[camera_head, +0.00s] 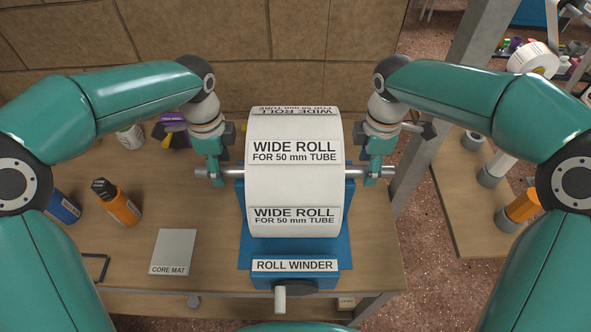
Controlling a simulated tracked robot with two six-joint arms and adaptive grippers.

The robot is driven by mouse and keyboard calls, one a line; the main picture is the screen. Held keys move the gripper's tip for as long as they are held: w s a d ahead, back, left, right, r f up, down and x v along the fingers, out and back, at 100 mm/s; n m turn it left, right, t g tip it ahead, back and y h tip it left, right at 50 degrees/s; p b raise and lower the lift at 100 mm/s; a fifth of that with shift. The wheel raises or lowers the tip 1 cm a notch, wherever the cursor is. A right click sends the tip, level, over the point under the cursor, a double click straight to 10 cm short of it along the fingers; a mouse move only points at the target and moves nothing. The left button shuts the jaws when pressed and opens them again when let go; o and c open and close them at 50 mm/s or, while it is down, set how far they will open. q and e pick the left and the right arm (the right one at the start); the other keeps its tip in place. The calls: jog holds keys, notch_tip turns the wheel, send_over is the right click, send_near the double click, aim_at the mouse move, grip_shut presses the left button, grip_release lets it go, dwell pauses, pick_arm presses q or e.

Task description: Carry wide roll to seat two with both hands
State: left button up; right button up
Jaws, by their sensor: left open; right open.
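The wide roll (293,185) is a big white roll labelled "WIDE ROLL FOR 50 mm TUBE". It sits on the blue roll winder (294,265), with a grey shaft (235,173) sticking out at both sides. My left gripper (214,172) is open at the shaft's left end. My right gripper (374,170) is open at the shaft's right end. Whether the fingers touch the shaft I cannot tell. No label for seat two can be read in this view.
A grey core mat (173,252), an orange bottle (117,202) and a blue item (64,207) are on the table's left. A white-labelled can (131,137) stands behind. At the right, past a grey post (468,60), a lower wooden surface (465,215) holds several rollers.

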pick_arm(q)
jog(key=shift+f, duration=1.2)
pick_arm(e)
jog(key=shift+f, duration=1.2)
pick_arm(q)
jog(key=shift+c, duration=0.2)
pick_arm(e)
jog(key=shift+c, duration=0.2)
pick_arm(q)
jog(key=c, duration=1.1)
pick_arm(e)
jog(key=c, duration=1.1)
pick_arm(q)
grip_shut()
pick_arm(e)
grip_shut()
pick_arm(q)
jog(key=shift+w+r, duration=0.1)
jog(key=shift+r, duration=0.05)
pick_arm(e)
jog(key=shift+r, duration=0.15)
